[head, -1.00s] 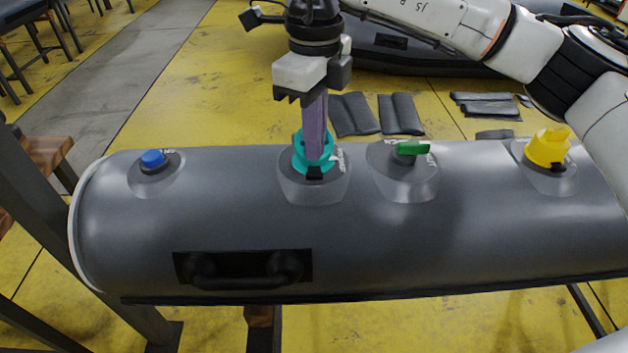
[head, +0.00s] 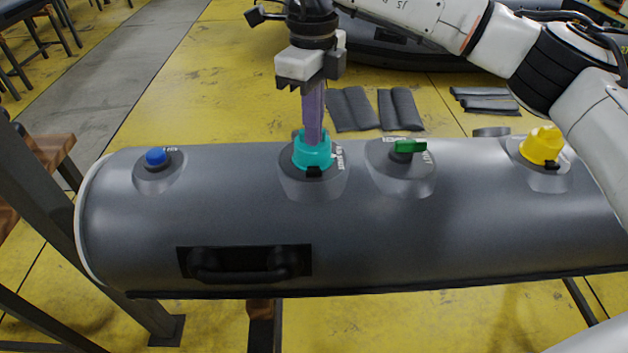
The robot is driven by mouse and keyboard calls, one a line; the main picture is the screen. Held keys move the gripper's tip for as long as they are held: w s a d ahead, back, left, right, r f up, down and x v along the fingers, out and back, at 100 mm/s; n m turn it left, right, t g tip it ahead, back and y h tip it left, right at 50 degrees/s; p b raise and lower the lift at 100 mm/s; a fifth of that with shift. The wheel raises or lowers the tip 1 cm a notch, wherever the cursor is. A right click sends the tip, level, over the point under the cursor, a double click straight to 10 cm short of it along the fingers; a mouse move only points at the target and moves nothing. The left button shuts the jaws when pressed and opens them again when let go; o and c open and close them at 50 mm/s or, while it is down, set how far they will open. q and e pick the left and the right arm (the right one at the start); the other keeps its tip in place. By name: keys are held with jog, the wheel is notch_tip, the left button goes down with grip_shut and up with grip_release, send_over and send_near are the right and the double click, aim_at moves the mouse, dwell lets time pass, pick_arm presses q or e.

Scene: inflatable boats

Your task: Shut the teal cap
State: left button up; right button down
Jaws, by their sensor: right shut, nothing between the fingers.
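The teal cap (head: 313,157) sits on a round grey valve patch on top of the dark grey inflatable tube (head: 225,220). A small black tab shows at its front. My right gripper (head: 313,140) comes down from above with its purple fingers together and nothing between them. The fingertips are at the top of the teal cap and look to touch it; their very ends are hard to make out against it. I cannot tell whether the cap is fully seated. My left gripper is not in view.
On the same tube are a blue cap (head: 157,157) to the left, a green valve handle (head: 410,146) close to the right, and a yellow cap (head: 541,146) farther right. A black carry handle (head: 244,263) is on the tube's front. Grey folded pads (head: 400,109) lie on the yellow floor behind.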

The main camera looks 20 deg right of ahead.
jog(key=shift+w+d+f, duration=0.25)
jog(key=shift+w+d, duration=0.05)
jog(key=shift+w, duration=0.25)
jog(key=shift+w+r+p, duration=0.15)
jog(key=shift+r+p, duration=0.35)
jog(key=shift+r, duration=0.1)
jog(key=shift+w+r+p, duration=0.15)
jog(key=shift+r+p, duration=0.3)
jog(key=shift+r, duration=0.1)
jog(key=shift+w+r, duration=0.2)
jog(key=shift+r, duration=0.1)
notch_tip(320, 180, up, 2)
jog(key=shift+w+r, duration=0.1)
jog(key=shift+r, duration=0.8)
jog(key=shift+s, duration=0.25)
